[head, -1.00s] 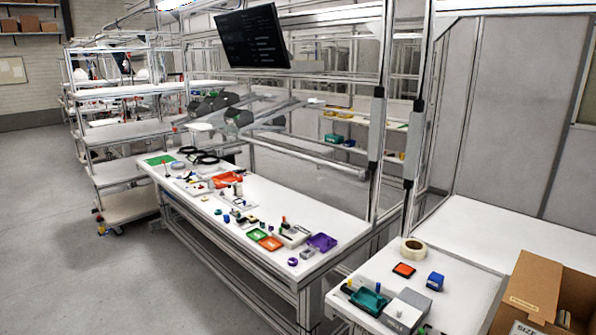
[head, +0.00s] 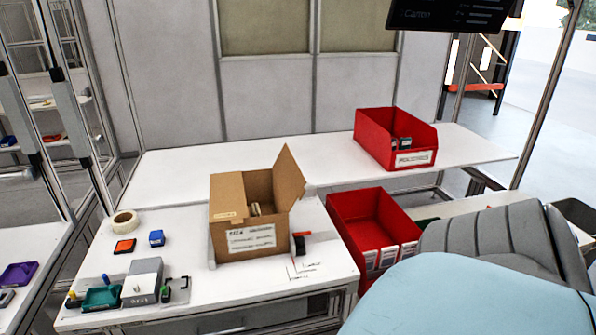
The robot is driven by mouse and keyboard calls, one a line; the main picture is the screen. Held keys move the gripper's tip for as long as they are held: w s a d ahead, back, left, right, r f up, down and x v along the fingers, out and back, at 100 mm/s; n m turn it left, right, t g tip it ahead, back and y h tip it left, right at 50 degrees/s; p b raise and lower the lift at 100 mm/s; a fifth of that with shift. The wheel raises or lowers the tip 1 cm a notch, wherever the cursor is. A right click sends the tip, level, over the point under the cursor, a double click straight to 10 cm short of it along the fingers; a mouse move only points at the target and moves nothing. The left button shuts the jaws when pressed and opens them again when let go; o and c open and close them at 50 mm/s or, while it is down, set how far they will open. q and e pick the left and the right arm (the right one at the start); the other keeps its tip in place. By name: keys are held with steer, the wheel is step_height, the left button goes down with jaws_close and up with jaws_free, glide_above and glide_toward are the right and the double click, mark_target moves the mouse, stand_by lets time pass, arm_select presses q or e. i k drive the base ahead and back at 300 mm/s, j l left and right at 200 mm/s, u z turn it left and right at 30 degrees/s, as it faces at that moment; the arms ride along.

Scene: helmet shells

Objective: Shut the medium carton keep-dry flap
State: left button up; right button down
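A brown cardboard carton (head: 222,238) stands upright on a white table, with a white printed label (head: 252,238) on its front. Its top is partly open. The right flap (head: 290,180) sticks up and leans outward. A left panel (head: 227,195) lies about level over the left part of the opening. Something pale (head: 256,209) shows inside. I cannot make out a keep-dry mark on any flap, nor read the label fully. Neither of my grippers is in view.
A tape roll (head: 125,222), blue block (head: 157,238), orange pad (head: 125,246), teal tray (head: 102,298) and grey box (head: 143,281) sit left. Red bins stand behind (head: 380,143) and right (head: 364,225). A grey ribbed object (head: 490,240) and pale-blue surface (head: 450,295) fill the lower right.

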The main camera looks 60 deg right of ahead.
mark_target(292, 181)
steer(key=z, duration=1.6)
